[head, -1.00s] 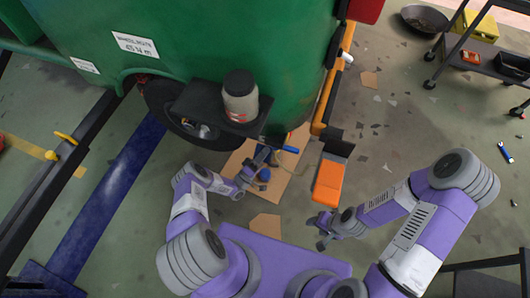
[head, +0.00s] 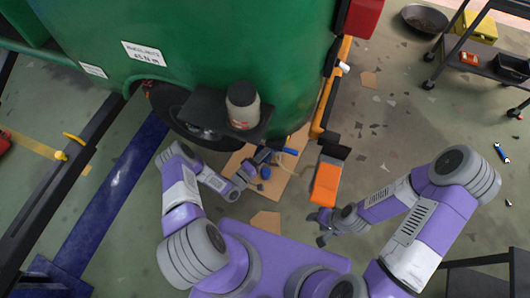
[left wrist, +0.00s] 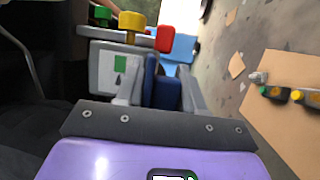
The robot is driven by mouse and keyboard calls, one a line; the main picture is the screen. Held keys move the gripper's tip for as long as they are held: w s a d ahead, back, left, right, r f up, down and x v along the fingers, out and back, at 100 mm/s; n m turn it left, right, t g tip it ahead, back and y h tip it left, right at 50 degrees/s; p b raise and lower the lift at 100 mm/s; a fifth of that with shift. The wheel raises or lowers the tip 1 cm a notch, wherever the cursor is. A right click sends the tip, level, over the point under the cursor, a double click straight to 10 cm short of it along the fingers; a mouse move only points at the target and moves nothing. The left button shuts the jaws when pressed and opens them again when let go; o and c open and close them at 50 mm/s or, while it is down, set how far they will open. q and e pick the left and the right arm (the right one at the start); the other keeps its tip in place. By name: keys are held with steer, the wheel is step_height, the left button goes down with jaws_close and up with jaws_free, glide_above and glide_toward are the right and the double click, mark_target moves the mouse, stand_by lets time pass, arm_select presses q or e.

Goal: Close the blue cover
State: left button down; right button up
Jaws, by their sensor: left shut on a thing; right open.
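The blue cover (left wrist: 163,84) shows as a dark blue upright piece between the fingers of my left gripper (left wrist: 162,92) in the left wrist view. The gripper is shut on it. A lighter blue part (left wrist: 184,47) shows just behind; I cannot tell whether the two are joined. In the head view my left gripper (head: 259,160) is low beside the green body, over the cardboard, with a blue part (head: 290,151) just to its right. My right gripper (head: 320,236) is open and empty, below the orange block. The cover's hinge is hidden.
A grey panel (left wrist: 104,67) with green, yellow and red knobs stands beside the held piece. The green rickshaw body (head: 230,50) and a black shelf with a jar (head: 243,106) overhang the left gripper. Floor farther right is mostly open.

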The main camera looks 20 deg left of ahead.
arm_select(q)
steer(key=shift+s+g+y, duration=0.15)
steer(key=shift+g+y, duration=0.25)
steer(key=shift+g, duration=0.1)
steer(key=c, duration=0.9)
jaws_free()
steer(key=shift+r+p, duration=0.1)
steer(key=shift+p, duration=0.2)
steer(key=p+v, duration=0.1)
steer(key=v, duration=0.6)
steer(key=shift+s, duration=0.25)
steer(key=shift+a, duration=0.1)
